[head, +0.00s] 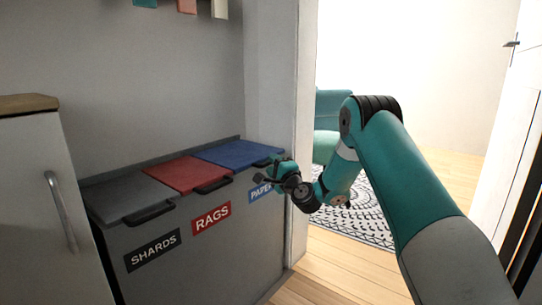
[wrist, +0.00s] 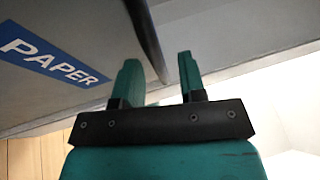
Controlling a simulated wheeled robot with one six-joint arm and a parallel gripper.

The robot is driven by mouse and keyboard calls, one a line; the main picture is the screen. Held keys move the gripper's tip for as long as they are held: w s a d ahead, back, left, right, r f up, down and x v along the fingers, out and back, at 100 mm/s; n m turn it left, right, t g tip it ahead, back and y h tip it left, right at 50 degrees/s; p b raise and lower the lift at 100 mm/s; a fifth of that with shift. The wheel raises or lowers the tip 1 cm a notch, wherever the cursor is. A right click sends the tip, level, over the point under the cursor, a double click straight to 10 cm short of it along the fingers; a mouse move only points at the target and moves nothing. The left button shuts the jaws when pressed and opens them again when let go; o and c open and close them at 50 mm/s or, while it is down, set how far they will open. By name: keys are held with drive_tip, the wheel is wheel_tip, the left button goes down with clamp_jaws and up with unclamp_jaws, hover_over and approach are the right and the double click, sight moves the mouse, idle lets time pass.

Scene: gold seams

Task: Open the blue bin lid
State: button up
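The blue lid (head: 238,154) lies flat and closed on the rightmost section of the grey bin unit, above the blue PAPER label (head: 261,191). That label also shows in the wrist view (wrist: 55,62). My gripper (head: 268,167) is at the front right of the blue lid and hides part of its front edge and handle. In the wrist view my gripper (wrist: 160,65) has its two teal fingers apart. A dark bar (wrist: 146,35), which looks like the lid's handle, runs between them, close to the left finger. Whether it touches is unclear.
The red lid (head: 187,173) over RAGS and the grey lid (head: 130,195) over SHARDS are closed, with dark front handles. A white cabinet (head: 45,200) stands left. A door frame (head: 303,120) rises right of the bins. Wooden floor and a patterned rug (head: 365,215) lie beyond.

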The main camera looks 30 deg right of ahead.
drive_tip(key=shift+w+r, duration=0.15)
drive_tip(key=shift+w, duration=0.75)
